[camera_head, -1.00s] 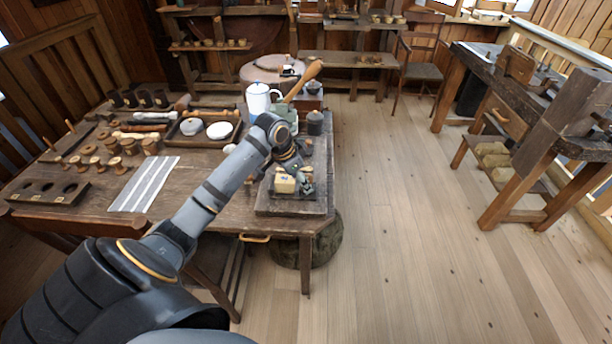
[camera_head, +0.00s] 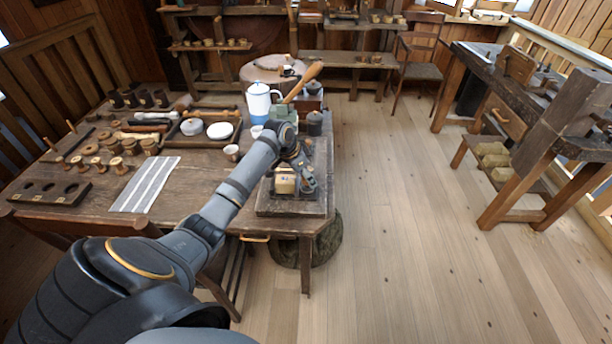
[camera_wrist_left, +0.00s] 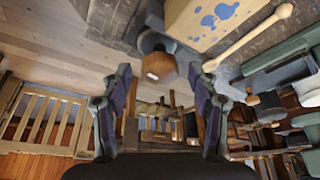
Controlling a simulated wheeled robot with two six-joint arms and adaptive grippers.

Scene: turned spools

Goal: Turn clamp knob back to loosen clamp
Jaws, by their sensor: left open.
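The clamp knob (camera_wrist_left: 160,66) is a brown, faceted wooden knob on a dark metal fitting in the left wrist view. My left gripper (camera_wrist_left: 160,74) is open, with one finger on each side of the knob. I cannot tell whether the fingers touch it. In the head view my left gripper (camera_head: 306,181) is at the right side of a pale block (camera_head: 284,181) on the dark work board, and the knob is not clear there. The same pale block, with blue spots, shows above the knob in the wrist view (camera_wrist_left: 212,18). My right gripper is not in view.
The dark board (camera_head: 275,208) sits at the table's right front corner. A pale round-ended stick (camera_wrist_left: 245,40) lies beside the block. Open floor (camera_head: 390,200) is to the right.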

